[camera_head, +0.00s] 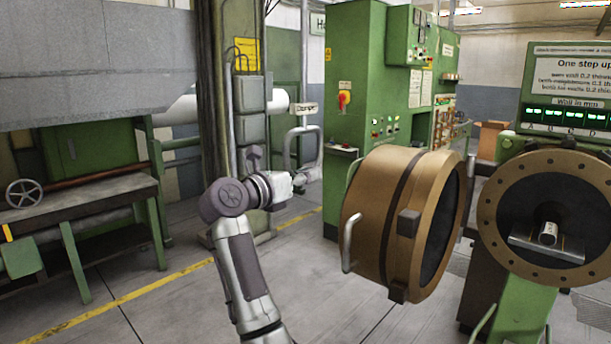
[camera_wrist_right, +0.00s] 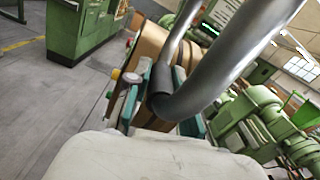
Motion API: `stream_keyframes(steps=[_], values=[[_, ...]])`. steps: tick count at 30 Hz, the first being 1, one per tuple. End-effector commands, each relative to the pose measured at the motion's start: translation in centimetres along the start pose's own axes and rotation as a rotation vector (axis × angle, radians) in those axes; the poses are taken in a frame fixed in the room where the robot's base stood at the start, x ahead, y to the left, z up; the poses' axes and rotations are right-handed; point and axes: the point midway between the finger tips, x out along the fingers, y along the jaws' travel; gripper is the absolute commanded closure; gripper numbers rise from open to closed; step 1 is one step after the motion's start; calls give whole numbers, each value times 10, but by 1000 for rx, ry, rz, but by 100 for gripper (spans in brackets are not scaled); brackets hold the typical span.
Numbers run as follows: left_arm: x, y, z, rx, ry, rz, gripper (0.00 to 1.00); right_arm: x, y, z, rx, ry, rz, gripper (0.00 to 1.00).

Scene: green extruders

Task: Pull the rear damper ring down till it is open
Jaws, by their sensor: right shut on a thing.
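The rear damper ring is a grey loop of bent tube (camera_head: 320,150) hanging below a small "Damper" sign (camera_head: 303,107), beside a dark column. In the right wrist view its thick curved tube (camera_wrist_right: 235,72) crosses the upper part, close to the camera. My right gripper (camera_head: 298,181) is at the bottom of the loop. In the wrist view its teal-padded fingers (camera_wrist_right: 162,108) sit on both sides of the tube's lower bend, shut on it. Part of the grip is hidden by the gripper's own body. My left gripper is not in view.
A large brown drum (camera_head: 385,205) with a side handle stands right of my arm, and a round flange (camera_head: 500,210) is farther right. A green control cabinet (camera_head: 365,75) stands behind. A workbench (camera_head: 90,200) is at left. Grey floor between is clear.

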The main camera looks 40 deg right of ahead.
Motion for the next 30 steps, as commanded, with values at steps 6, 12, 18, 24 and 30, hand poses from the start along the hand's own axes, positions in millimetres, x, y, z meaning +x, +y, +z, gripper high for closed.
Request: stream_keyframes(steps=[6, 12, 18, 24, 30], values=[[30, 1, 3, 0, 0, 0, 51, -1, 6, -30, 1, 2, 2, 100], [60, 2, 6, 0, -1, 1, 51, 0, 12, -59, 0, 3, 1, 100], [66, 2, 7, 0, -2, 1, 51, 0, 13, -65, 0, 2, 1, 100], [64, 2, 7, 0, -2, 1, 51, 0, 13, -66, -4, 7, 1, 100], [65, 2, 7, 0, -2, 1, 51, 0, 14, -66, -4, 7, 1, 54]])
